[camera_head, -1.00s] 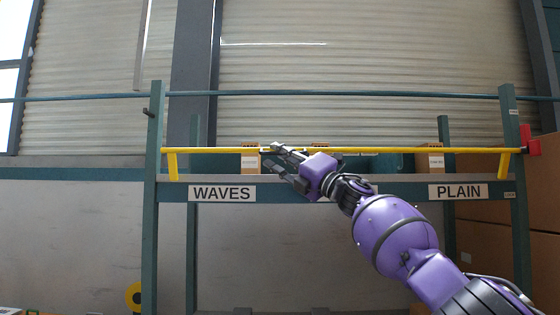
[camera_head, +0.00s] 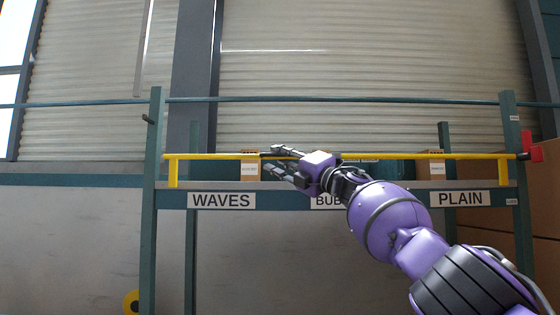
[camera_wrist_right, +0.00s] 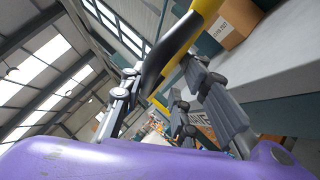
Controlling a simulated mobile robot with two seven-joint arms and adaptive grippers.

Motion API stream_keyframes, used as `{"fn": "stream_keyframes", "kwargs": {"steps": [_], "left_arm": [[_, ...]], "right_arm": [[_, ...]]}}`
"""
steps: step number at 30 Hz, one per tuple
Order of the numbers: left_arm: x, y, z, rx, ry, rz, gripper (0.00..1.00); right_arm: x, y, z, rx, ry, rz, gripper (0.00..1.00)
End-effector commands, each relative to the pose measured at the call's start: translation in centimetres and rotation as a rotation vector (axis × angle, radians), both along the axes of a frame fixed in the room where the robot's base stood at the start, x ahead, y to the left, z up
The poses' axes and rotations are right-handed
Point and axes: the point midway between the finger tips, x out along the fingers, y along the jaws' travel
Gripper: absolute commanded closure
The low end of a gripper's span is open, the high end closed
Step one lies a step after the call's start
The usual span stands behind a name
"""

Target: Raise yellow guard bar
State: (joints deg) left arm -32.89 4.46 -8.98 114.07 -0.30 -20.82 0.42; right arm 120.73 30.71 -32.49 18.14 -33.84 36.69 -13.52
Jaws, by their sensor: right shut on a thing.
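The yellow guard bar (camera_head: 420,156) runs across the front of the green rack, just above the shelf's front edge. Its two short yellow legs (camera_head: 173,172) look upright. My right gripper (camera_head: 282,163) is shut on the middle of the bar. In the right wrist view the fingers lie on both sides of a black section of the bar (camera_wrist_right: 170,52), with yellow beyond it. The fingers hide part of the bar in the head view. My left gripper is not in view.
The rack's green posts (camera_head: 151,215) stand at both ends. A thin blue-green rail (camera_head: 340,99) crosses above the bar. Cardboard boxes (camera_head: 250,167) sit on the shelf behind it. A red part (camera_head: 527,145) is at the right post. Labels such as WAVES (camera_head: 221,200) mark the shelf front.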

Motion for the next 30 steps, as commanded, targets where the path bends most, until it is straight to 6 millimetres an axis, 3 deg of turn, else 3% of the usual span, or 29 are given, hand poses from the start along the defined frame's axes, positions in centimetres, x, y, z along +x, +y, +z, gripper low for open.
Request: {"fn": "stream_keyframes", "kwargs": {"steps": [1, 5, 6, 22, 30], "left_arm": [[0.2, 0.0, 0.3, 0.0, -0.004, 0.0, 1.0], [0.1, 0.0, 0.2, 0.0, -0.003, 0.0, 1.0], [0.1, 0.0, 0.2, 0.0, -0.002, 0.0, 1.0], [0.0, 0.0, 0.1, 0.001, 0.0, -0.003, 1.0], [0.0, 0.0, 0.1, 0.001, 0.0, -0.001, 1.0]], "right_arm": [[-0.9, -0.2, 2.4, 0.015, -0.026, -0.001, 1.0], [-0.9, -0.2, 2.4, 0.015, -0.026, -0.001, 1.0], [-0.9, -0.2, 2.4, 0.014, -0.026, 0.0, 0.72], [-0.9, 0.0, 2.0, 0.01, -0.023, 0.007, 0.72], [-1.4, -1.4, 1.3, 0.009, -0.021, 0.002, 0.72]]}}
